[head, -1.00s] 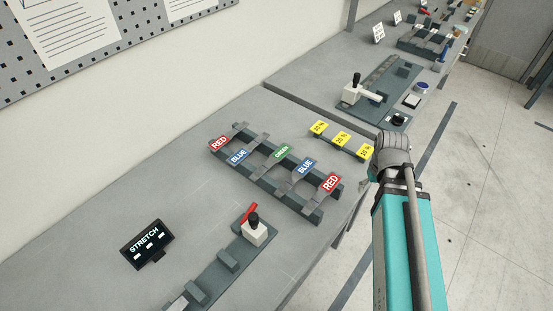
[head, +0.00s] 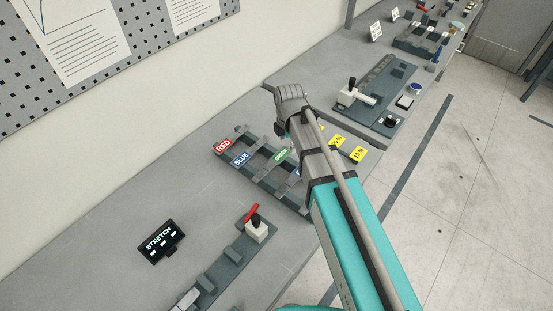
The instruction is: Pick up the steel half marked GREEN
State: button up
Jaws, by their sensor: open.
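The steel half marked GREEN (head: 280,156) lies in the middle of a dark rack (head: 237,133) on the grey bench, among other labelled halves. Its green label shows just left of my arm. My gripper (head: 282,131) hangs at the end of my arm above the far side of the rack, beyond the green label. It is small and mostly hidden by my wrist, and it looks open with nothing visible in it. I cannot tell its exact height over the rack.
Halves marked RED (head: 222,146) and BLUE (head: 241,159) lie left of the green one; my arm hides most of those on the right. A STRETCH display (head: 161,241) and a fixture with a red lever (head: 251,213) stand nearer.

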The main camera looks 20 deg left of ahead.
jog(key=s+a+r+n+p, duration=0.1)
jog(key=a+r+n, duration=0.1)
jog(key=a+n, duration=0.2)
jog(key=shift+a+n, duration=0.3)
jog(key=shift+a, duration=0.65)
jog(key=b, duration=0.8)
send_over(271, 165)
jog(key=f, duration=0.8)
jog(key=shift+s+a+f, duration=0.2)
jog(key=shift+f, duration=0.05)
jog(key=f+b, duration=0.3)
jog(key=shift+w+d+f+b, duration=0.2)
jog(key=shift+w+b, duration=0.1)
jog(key=shift+f+b, duration=0.9)
jog(key=shift+b, duration=0.05)
jog(key=shift+f, duration=0.25)
